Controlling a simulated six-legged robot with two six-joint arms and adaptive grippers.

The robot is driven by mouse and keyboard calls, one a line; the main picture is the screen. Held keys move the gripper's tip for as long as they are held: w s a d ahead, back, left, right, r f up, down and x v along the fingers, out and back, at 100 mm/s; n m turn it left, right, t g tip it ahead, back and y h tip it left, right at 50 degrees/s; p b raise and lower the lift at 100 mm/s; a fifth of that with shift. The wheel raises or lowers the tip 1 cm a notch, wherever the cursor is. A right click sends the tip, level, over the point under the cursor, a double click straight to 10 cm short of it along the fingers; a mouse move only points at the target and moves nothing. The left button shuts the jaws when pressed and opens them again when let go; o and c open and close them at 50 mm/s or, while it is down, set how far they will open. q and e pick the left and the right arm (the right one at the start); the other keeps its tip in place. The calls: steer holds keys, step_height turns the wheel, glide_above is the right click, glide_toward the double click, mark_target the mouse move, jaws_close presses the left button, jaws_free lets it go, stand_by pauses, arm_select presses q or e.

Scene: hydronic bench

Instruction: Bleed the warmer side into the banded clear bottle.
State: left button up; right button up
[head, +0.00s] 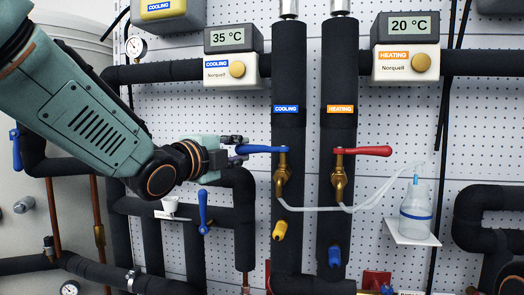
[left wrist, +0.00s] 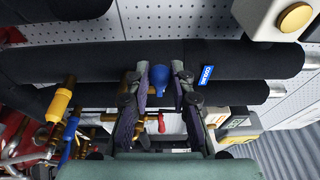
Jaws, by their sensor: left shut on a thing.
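The left meter (head: 233,38) reads 35 °C above a box marked COOLING; the right meter (head: 407,25) reads 20 °C above one marked HEATING. The blue-handled bleed valve (head: 282,178) is on the pipe tagged COOLING, its blue lever (head: 262,149) pointing left. My left gripper (head: 236,151) is shut on that lever's end; the lever (left wrist: 160,76) also shows between the fingers in the left wrist view. The red-handled valve (head: 341,180) is on the HEATING pipe, its lever (head: 367,151) pointing right. Clear tubing (head: 385,195) runs from the valves towards the clear bottle (head: 415,200) with a blue band.
The bottle stands on a small white shelf (head: 412,236). Below the valves are a yellow handle (head: 280,231) and a blue one (head: 335,257). Another blue lever (head: 203,211) hangs below my gripper. Black insulated pipes crowd the pegboard (head: 390,130).

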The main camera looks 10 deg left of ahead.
arm_select(q)
steer(key=shift+w+a+r, duration=0.1)
steer(key=shift+w+a, duration=0.05)
steer(key=shift+w, duration=0.3)
steer(key=shift+w+a+r, duration=0.1)
steer(key=shift+w+a, duration=0.05)
steer(key=shift+w, duration=0.25)
steer(key=shift+w+a+f, duration=0.1)
steer(key=shift+w+f, duration=0.15)
steer(key=shift+w, duration=0.35)
